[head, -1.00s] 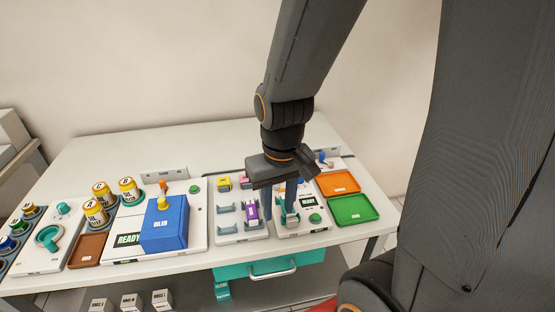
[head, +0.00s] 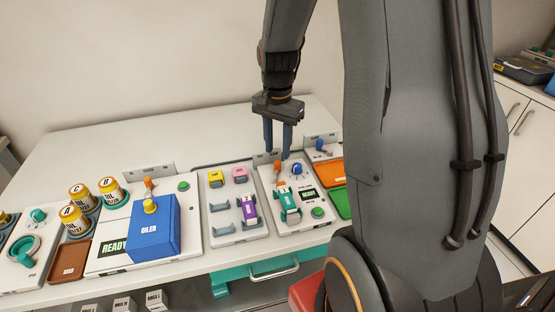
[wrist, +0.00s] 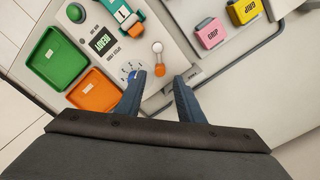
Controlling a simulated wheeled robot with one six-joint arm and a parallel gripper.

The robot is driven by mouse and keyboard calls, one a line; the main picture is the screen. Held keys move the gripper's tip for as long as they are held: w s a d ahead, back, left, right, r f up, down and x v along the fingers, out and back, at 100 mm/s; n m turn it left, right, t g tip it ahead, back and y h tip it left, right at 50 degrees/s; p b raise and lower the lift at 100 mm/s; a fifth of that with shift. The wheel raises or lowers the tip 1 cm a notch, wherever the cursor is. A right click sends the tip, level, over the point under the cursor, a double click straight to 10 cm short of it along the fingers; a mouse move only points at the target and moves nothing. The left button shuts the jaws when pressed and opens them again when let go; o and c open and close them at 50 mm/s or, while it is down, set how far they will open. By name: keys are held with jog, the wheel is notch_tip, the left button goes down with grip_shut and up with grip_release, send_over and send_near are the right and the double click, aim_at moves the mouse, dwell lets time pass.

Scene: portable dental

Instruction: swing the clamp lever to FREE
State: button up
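The clamp lever (wrist: 158,58), a short upright lever with an orange end, stands on the white panel beside a blue-pointer dial (wrist: 131,72) in the wrist view. My gripper (head: 277,153) is open and empty above the panel's back edge, fingers pointing down. In the wrist view the gripper fingertips (wrist: 159,78) are spread, with the lever just beyond the gap between them. I see no contact. The FREE marking cannot be read.
A green button (head: 318,212) and READY display sit on the same panel. Orange (wrist: 95,91) and green (wrist: 55,58) trays lie to one side. Pink (wrist: 211,33) and yellow (wrist: 243,11) grip blocks stand on the neighbouring rack. The blue oiler box (head: 153,230) is further left.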

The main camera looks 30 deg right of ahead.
aim_at(278, 162)
jog(key=shift+f+p, duration=0.3)
jog(key=shift+f, duration=2.35)
grip_shut()
